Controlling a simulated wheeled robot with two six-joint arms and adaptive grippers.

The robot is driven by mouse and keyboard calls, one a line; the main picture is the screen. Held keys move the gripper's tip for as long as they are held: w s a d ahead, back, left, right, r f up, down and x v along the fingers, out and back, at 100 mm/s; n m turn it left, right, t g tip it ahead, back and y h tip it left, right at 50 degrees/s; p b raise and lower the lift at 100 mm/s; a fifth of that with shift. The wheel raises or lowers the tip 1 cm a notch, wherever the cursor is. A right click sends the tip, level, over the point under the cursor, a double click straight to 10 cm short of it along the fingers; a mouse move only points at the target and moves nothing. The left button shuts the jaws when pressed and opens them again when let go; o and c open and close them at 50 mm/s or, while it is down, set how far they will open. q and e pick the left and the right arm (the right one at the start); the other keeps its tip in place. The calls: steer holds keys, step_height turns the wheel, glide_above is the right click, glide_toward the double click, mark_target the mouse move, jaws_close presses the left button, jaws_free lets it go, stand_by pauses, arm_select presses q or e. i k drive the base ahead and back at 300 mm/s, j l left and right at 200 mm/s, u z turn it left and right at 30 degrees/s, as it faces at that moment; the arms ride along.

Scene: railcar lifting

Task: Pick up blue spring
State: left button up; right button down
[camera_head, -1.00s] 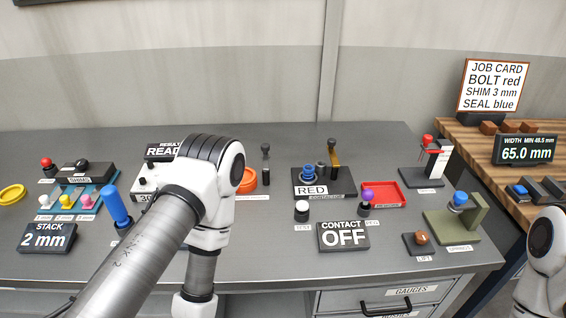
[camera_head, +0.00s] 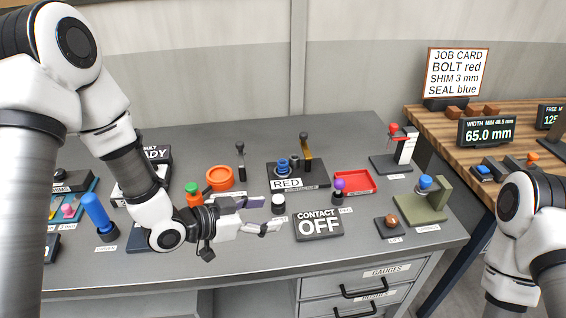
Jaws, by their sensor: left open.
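A blue-topped piece (camera_head: 425,183), which looks like the blue spring, stands on the olive-green stand (camera_head: 420,208) at the right of the grey bench. The label at that stand is too small to read surely. Another blue ringed piece (camera_head: 283,165) sits on the dark block behind the RED sign. My left gripper (camera_head: 270,214) is open and empty, low over the bench, left of the CONTACT OFF sign and well left of the olive stand. My right arm shows at the right edge; its gripper is out of view.
The CONTACT OFF sign (camera_head: 319,224), a purple-topped knob (camera_head: 339,187), a red tray (camera_head: 354,181) and a brown knob (camera_head: 391,221) lie between my left gripper and the stand. A red-topped post (camera_head: 394,133) stands behind. The bench's front strip is clear.

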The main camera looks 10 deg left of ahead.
mark_target(284, 167)
steer(key=i+j, duration=0.2)
steer(key=i, duration=0.25)
steer(key=i+j, duration=0.2)
steer(key=i, duration=0.25)
